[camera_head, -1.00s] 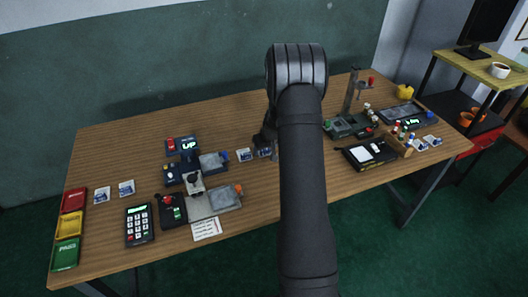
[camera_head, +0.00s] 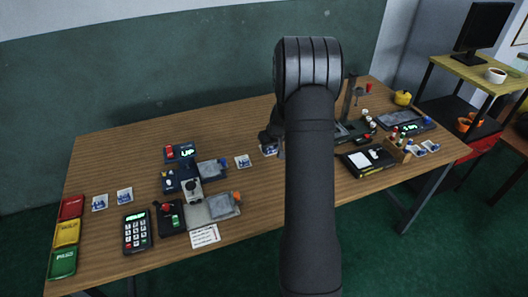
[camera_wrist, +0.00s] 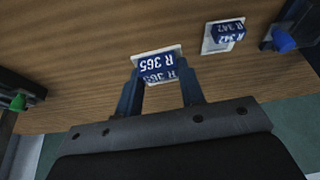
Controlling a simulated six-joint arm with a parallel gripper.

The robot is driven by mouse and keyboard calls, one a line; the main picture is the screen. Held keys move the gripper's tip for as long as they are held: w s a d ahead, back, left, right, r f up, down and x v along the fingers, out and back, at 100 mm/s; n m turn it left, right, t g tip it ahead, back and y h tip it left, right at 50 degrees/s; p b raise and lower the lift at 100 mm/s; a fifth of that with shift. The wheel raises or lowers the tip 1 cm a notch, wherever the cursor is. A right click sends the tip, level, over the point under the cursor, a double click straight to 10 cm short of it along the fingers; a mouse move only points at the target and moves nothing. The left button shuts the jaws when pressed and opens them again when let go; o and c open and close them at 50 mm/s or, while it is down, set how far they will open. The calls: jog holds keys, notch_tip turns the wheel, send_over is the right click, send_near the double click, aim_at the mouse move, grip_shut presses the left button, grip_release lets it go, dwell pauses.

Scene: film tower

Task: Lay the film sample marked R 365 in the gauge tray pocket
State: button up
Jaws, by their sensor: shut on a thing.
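The R 365 film sample (camera_wrist: 162,52) is a white square with a blue tab, upside down in the wrist view. My gripper (camera_wrist: 160,82) is shut on it, one finger at each side. In the head view the sample (camera_head: 269,150) shows beside my gripper (camera_head: 268,138), at the back middle of the table and partly hidden by my arm. I cannot tell whether it is clear of the wood. The R 342 sample (camera_wrist: 223,36) lies close by on the table, also seen in the head view (camera_head: 242,161). I cannot tell which device holds the gauge tray pocket.
Left of my gripper stand devices with grey plates (camera_head: 222,205), a keypad (camera_head: 136,231) and two samples (camera_head: 124,196). Red, yellow and green trays (camera_head: 66,234) line the left edge. More devices (camera_head: 368,157) and a wooden rack (camera_head: 396,150) stand right of my arm.

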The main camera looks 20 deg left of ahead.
jog(key=d+r, duration=0.5)
jog(key=d, duration=0.3)
jog(key=shift+m, duration=0.4)
jog(key=s+a+f, duration=0.1)
jog(key=s+a, duration=0.4)
jog(key=a, duration=0.3)
jog(key=s+a+f, duration=0.1)
jog(key=s+a, duration=0.4)
jog(key=a, duration=0.4)
jog(key=s+a+f, duration=0.1)
jog(key=s+a, duration=0.4)
jog(key=a, duration=0.4)
jog(key=shift+s, duration=0.35)
jog(key=shift+f, duration=2.45)
jog(key=shift+f, duration=0.3)
jog(key=o, duration=1.6)
jog(key=shift+w+d+r, duration=0.1)
jog(key=shift+w, duration=0.05)
jog(key=shift+c, duration=0.4)
